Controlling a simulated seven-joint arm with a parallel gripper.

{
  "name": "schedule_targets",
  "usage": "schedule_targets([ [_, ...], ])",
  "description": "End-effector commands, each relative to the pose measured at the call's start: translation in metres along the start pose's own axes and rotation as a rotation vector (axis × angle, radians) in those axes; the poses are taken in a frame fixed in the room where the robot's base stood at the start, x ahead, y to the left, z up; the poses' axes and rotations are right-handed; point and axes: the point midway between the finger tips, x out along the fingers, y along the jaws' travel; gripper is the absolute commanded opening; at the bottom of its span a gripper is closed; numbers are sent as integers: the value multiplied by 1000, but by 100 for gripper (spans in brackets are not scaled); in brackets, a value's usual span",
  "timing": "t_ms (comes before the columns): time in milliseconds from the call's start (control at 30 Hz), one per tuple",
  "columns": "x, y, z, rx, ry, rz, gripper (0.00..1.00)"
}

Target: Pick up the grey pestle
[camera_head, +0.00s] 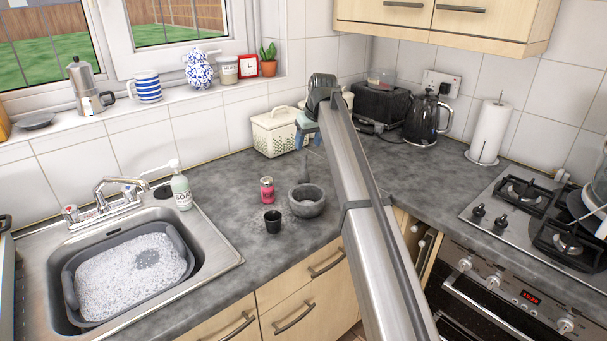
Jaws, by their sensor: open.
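A grey stone mortar (307,201) stands on the dark worktop, left of my arm. A slim grey upright shape, which looks like the pestle (306,168), rises at the mortar's back rim. I cannot tell whether it stands inside the mortar or behind it. My gripper (307,142) points down above this shape, in front of the cream bread bin. It is open and looks empty. Its fingers are small in the picture, and the gap between fingertips and pestle is hard to judge.
A black cup (272,222) and a pink jar (267,190) stand left of the mortar. The cream bin (274,131) is behind. A sink with a suds-filled basin (70,290) and a soap bottle (181,190) are left. The gas hob (490,227) is right.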

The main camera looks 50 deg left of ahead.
Motion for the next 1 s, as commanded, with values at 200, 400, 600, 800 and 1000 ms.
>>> schedule_targets([
  [200,37,0,0,0,-2,-1,58],
  [400,66,0,0,-1,-2,-1,58],
  [600,74,1,0,0,-2,-1,58],
  [800,95,4,0,0,-2,-1,58],
  [1000,119,4,0,0,-2,-1,58],
])
